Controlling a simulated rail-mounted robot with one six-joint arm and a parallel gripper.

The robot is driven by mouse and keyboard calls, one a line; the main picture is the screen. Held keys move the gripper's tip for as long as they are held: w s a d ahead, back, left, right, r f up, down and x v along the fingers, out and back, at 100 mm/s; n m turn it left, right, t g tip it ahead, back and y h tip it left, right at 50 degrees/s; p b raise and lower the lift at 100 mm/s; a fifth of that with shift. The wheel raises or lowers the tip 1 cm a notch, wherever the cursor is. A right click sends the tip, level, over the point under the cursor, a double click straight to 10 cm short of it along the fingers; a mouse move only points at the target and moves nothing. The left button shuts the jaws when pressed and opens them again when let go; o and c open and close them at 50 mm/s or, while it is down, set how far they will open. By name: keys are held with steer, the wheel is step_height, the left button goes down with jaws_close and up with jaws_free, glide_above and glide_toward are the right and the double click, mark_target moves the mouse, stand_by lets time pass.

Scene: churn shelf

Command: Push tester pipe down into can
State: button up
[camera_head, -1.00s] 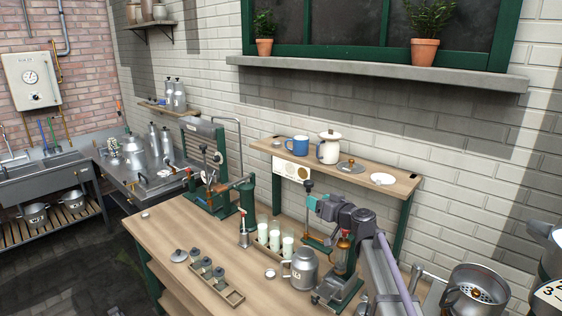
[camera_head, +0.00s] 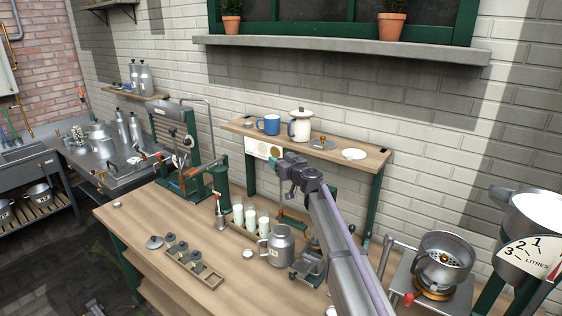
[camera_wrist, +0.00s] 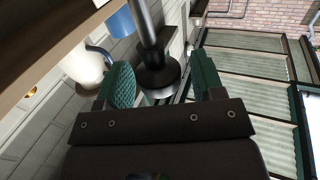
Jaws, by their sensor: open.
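A grey metal can (camera_head: 278,246) stands on the wooden bench, beside a row of milk glasses. In the head view my gripper (camera_head: 275,161) is above the bench, just in front of the raised shelf. The wrist view shows my gripper (camera_wrist: 163,82) with two green-padded fingers wide apart. A steel rod with a dark round end (camera_wrist: 157,76) shows between or just beyond the fingers; I cannot tell whether it touches them. I cannot tell for certain whether this rod is the tester pipe. My arm hides part of the bench right of the can.
A raised shelf (camera_head: 372,160) holds a blue mug (camera_head: 268,125), a white pot (camera_head: 300,127) and a saucer (camera_head: 354,154). Milk glasses (camera_head: 250,219) stand close to the can. A rack (camera_head: 208,276) holds small dark pieces.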

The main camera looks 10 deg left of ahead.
jaws_close()
step_height(320, 180, down, 17)
steer(key=b, duration=1.7)
steer(key=shift+s+r, duration=0.1)
jaws_free()
steer(key=v, duration=1)
steer(key=shift+s+d, duration=0.25)
steer(key=shift+s, duration=0.05)
